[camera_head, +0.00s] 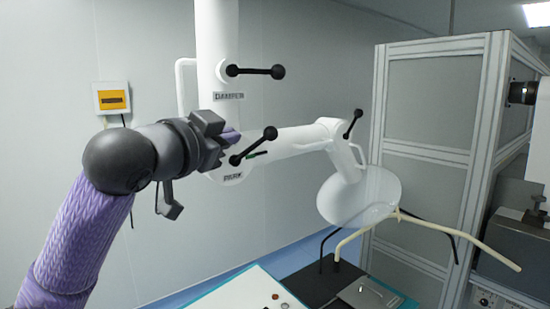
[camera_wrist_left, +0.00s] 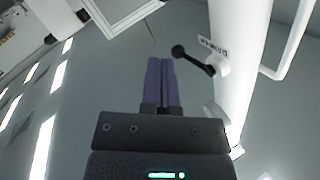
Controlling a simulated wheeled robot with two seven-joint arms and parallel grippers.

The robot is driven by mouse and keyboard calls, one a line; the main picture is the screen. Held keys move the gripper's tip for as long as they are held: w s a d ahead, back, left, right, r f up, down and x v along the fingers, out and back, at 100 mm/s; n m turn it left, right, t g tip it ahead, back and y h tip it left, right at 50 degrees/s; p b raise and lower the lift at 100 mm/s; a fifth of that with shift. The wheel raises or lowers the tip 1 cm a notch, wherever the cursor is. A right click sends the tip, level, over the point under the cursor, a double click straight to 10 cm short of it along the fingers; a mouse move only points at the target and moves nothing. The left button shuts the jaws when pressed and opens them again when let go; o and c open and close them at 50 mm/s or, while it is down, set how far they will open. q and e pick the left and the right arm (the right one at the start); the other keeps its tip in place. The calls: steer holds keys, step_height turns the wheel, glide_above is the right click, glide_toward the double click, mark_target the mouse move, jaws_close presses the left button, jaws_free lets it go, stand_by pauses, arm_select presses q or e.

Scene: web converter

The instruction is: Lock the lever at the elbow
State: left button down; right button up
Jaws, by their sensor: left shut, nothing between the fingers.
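The white jointed arm (camera_head: 292,143) carries three black ball-ended levers. The upper lever (camera_head: 253,71) lies nearly level on the column above a small label. The middle lever (camera_head: 255,146) is tilted, its right end higher, where the horizontal link meets the column. The far lever (camera_head: 352,124) stands steeply at the joint above the white disc. I cannot tell for certain which is the elbow lever. My left gripper (camera_head: 232,136) is shut and empty, its purple fingertips just left of the middle lever in the picture. The wrist view shows the closed fingers (camera_wrist_left: 160,62) and one lever (camera_wrist_left: 193,60) beside them, apart.
A white disc (camera_head: 350,198) hangs on the arm, with black and cream rods below it. A grey framed cabinet (camera_head: 425,130) stands at the right. A yellow-and-white box (camera_head: 111,98) is on the left wall. A white panel (camera_head: 240,294) lies at the bottom.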

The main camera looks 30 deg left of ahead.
mark_target(256, 145)
arm_select(q)
steer(key=w+a+f+p, duration=0.2)
steer(key=w+p, duration=0.4)
steer(key=w, duration=0.5)
steer(key=shift+w+a+f, duration=0.15)
steer(key=shift+a+f, duration=0.15)
steer(key=shift+a, duration=0.25)
arm_select(e)
step_height(256, 145, up, 6)
steer(key=s, duration=0.1)
steer(key=shift+a, duration=0.2)
steer(key=shift+r, duration=0.15)
